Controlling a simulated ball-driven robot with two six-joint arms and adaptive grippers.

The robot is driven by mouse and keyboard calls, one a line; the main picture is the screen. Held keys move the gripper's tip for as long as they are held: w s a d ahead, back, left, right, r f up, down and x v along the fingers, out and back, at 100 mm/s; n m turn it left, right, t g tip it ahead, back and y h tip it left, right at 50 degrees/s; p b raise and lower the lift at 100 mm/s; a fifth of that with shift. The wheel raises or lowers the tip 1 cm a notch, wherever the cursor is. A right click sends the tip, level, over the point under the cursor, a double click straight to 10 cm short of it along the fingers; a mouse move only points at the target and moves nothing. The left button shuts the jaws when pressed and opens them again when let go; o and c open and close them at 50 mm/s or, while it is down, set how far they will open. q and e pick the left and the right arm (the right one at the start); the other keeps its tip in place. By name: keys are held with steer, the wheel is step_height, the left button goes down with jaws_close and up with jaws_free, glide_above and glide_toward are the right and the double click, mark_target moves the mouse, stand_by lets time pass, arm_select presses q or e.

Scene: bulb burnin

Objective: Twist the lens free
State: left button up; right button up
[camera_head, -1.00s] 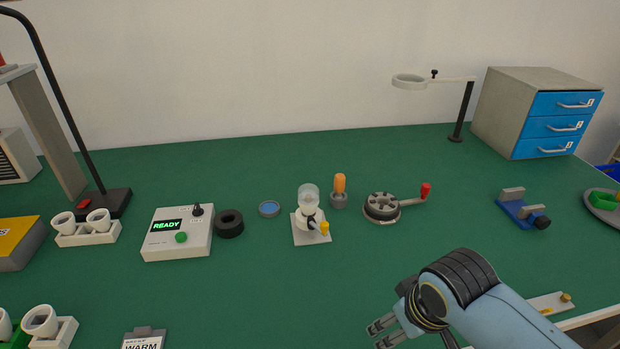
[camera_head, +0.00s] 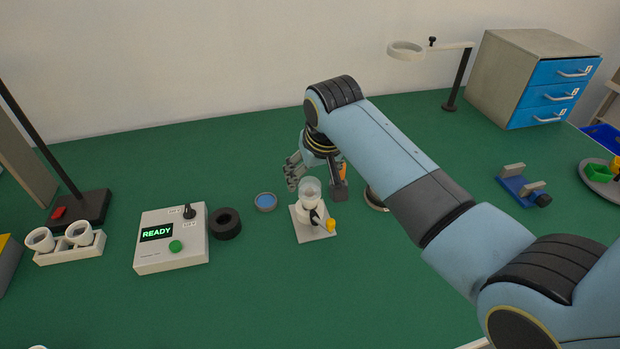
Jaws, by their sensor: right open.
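A clear, cup-shaped piece (camera_head: 310,188), which looks like the lens, sits upright on a white fixture (camera_head: 314,228) with a square base and a yellow-tipped side lever. My right gripper (camera_head: 316,178) is open and points down just above and behind the clear piece. One finger is to its left and one to its right; I cannot tell whether either touches it. A small blue disc (camera_head: 265,202) in a grey rim lies flat on the mat, left of the fixture. My left gripper is out of view.
A box reading READY (camera_head: 170,250) and a black ring (camera_head: 226,223) stand to the left. My right arm hides most of the round crank device (camera_head: 376,201) and the orange-topped item (camera_head: 343,172). A blue clamp (camera_head: 522,190) is at right. The green mat in front of the fixture is clear.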

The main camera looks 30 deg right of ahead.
mark_target(311, 184)
steer(key=x, duration=0.6)
steer(key=shift+f, duration=0.15)
steer(key=shift+c, duration=1.3)
steer(key=c, duration=0.9)
steer(key=shift+s+d+n+y+p, duration=0.1)
steer(key=shift+n+y+p, duration=0.25)
steer(key=shift+n, duration=0.45)
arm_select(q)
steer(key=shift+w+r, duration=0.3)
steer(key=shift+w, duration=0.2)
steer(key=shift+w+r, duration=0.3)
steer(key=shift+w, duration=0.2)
arm_select(e)
steer(key=shift+n+y, duration=0.25)
steer(key=shift+n, duration=0.45)
steer(key=shift+c, duration=0.2)
